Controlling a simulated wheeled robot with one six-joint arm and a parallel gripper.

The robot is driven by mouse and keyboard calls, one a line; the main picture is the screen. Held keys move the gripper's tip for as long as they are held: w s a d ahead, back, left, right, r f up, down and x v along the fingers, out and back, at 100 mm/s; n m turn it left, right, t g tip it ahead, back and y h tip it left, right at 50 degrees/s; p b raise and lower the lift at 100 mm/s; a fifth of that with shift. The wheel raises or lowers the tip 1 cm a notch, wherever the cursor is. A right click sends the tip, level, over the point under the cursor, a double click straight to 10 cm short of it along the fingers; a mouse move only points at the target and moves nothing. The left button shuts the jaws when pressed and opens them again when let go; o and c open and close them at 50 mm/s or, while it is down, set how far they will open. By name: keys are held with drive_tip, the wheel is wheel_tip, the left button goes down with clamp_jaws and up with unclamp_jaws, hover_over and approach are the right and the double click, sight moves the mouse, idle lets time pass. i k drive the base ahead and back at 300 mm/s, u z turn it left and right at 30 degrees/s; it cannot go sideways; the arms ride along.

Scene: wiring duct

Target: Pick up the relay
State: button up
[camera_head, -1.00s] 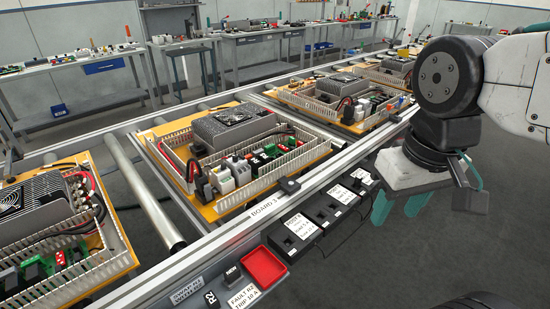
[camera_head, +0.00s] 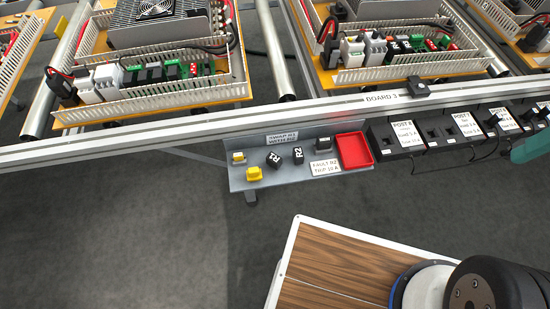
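Small black relay-like blocks lie on a grey shelf (camera_head: 240,182) fixed to the front of the rail. One block marked R2 (camera_head: 298,155) is near the middle of the shelf, and another dark block (camera_head: 273,159) sits tilted just left of it. A third dark block (camera_head: 323,143) is beside the red tray, its marking too small to read. Which one is the task's relay I cannot tell. Of my gripper, only a teal finger part (camera_head: 527,148) shows at the right edge, well right of these blocks; its opening is out of frame.
Yellow pieces (camera_head: 253,173) lie at the shelf's left. An empty red tray (camera_head: 354,150) is at its right, beside a FAULT R2 label (camera_head: 325,167). Black labelled posts (camera_head: 405,138) line the rail (camera_head: 300,109).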

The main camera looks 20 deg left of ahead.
sight(273, 160)
drive_tip(key=z, duration=1.75)
drive_tip(key=k, duration=1.75)
drive_tip(key=u, duration=2.45)
drive_tip(key=i, duration=0.5)
drive_tip(key=u, duration=0.1)
